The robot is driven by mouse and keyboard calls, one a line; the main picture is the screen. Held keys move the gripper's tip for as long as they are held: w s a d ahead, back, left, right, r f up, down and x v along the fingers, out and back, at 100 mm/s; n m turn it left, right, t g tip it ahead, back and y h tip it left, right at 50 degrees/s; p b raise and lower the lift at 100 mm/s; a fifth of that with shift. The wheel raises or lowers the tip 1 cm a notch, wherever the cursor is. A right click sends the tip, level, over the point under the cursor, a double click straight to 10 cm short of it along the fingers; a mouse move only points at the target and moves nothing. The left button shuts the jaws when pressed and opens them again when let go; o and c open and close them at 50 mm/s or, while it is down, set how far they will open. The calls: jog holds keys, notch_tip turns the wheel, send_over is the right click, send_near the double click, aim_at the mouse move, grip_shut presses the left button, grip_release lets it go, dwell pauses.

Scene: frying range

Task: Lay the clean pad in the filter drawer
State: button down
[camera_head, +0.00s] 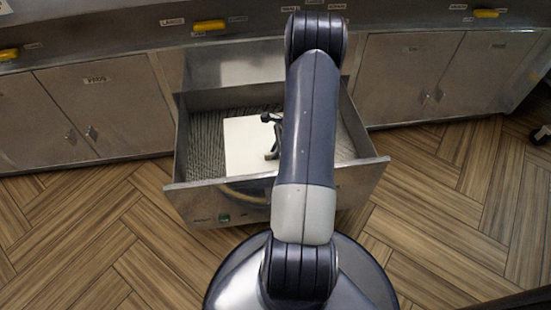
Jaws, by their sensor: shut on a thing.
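The filter drawer (177,160) is pulled out from the steel range front, with a ribbed grey floor inside. The clean pad (245,142), a flat cream-white sheet, is within the drawer's outline, left of my arm. My gripper (272,155) is dark and partly hidden behind my arm; it is shut on the pad near the pad's right side. My arm hides the pad's right part and the middle of the drawer. I cannot tell whether the pad touches the drawer floor.
Closed steel cabinet doors stand left (105,105) and right (405,78) of the drawer. Yellow handles (209,26) line the panel above.

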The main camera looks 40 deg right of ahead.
jog(key=shift+f+b, duration=0.55)
jog(key=shift+f, duration=1.1)
jog(key=shift+f, duration=0.15)
jog(key=c, duration=1.5)
grip_release()
jog(key=shift+o, duration=0.2)
jog(key=p+v, duration=0.5)
jog(key=v, duration=0.7)
jog(key=shift+r, duration=0.2)
